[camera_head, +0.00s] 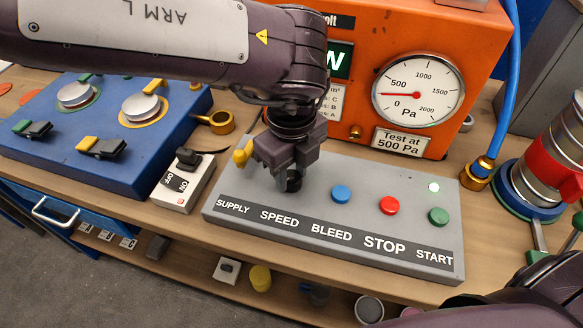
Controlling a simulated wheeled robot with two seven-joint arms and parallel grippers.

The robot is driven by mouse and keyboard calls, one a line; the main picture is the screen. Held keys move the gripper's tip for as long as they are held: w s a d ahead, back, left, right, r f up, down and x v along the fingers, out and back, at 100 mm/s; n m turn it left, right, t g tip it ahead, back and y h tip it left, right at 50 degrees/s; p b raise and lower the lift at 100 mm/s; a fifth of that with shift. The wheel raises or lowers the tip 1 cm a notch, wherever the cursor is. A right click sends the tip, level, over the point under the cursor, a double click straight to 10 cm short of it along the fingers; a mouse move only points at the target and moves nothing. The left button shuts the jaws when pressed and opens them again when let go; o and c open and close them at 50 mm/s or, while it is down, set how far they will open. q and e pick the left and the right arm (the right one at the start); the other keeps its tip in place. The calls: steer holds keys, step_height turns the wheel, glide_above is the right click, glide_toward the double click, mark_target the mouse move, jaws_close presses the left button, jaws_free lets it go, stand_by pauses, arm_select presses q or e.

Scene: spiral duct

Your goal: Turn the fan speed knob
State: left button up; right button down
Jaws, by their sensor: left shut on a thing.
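The grey control panel (225,192) lies on the bench with the printed labels SUPPLY, SPEED, BLEED, STOP and START. The dark fan speed knob (292,184) stands above the SPEED label, mostly hidden by my left gripper. My left gripper (287,176) reaches down from above and is shut on this knob. The knob's pointer and angle are hidden. My right gripper is not in view; only part of my dark arm shows at the bottom right.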

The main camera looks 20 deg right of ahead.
mark_target(291, 176)
arm_select(q)
steer(key=shift+m, duration=0.3)
steer(key=shift+r+m+p, duration=0.1)
steer(key=shift+m+p, duration=0.45)
steer(key=shift+m, duration=0.65)
steer(key=shift+m+p, duration=0.35)
steer(key=shift+m, duration=1.15)
steer(key=o, duration=1)
step_height(291, 176, up, 8)
steer(key=shift+f, duration=0.15)
